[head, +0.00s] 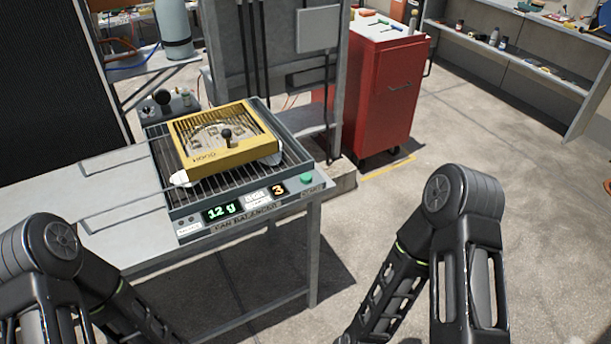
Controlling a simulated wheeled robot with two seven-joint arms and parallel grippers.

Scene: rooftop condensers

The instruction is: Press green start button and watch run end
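The fan balancer (190,222) stands on a grey metal table, its label on the front edge. Its green start button (307,179) is at the right end of the front panel, with nothing touching it. A green display (221,212) reads what looks like 12 g, perhaps with a decimal point. An orange display (278,190) reads 3. A yellow hood (235,158) with a grille and a black knob (226,136) covers a pale fan on top. Whether the fan turns cannot be told. Both my arms show at the bottom, but neither gripper is in view.
The grey table (110,208) has bare room left of the balancer. A grey frame (262,70) stands behind it. A red cabinet (384,95) is behind to the right, and a shelf bench (520,60) is farther back. Open concrete floor (545,190) lies at the right.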

